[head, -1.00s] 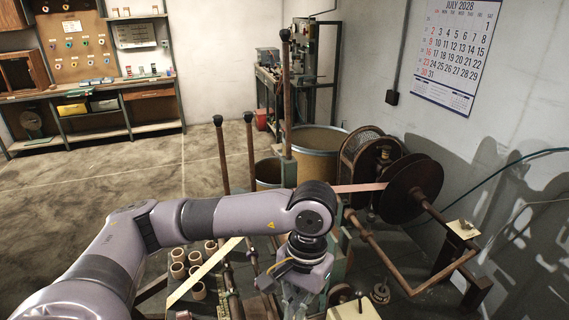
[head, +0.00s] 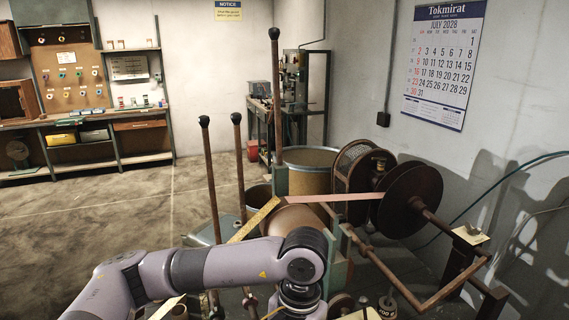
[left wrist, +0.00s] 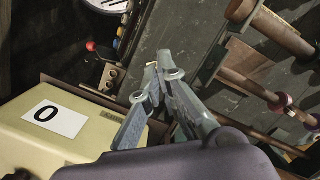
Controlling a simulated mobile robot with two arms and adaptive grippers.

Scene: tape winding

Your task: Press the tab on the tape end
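A pink tape (head: 340,196) runs from the large dark disc (head: 410,200) on the right to a brown rounded drum (head: 297,217) in the middle. A yellow strip with fine marks (head: 255,219) slants down to the left from there. I cannot make out the tab or the tape end. My left arm crosses the lower part of the head view, and its gripper is below the picture edge. The left wrist view shows my left gripper (left wrist: 157,70) with its fingertips together and nothing visible between them. My right gripper is not in view.
Upright rods with dark knobs (head: 204,122) stand left of the drum. A rusty bar frame (head: 425,300) extends at the right. The left wrist view shows a cream box marked 0 (left wrist: 85,108) and a rod with rings (left wrist: 270,98) near the gripper.

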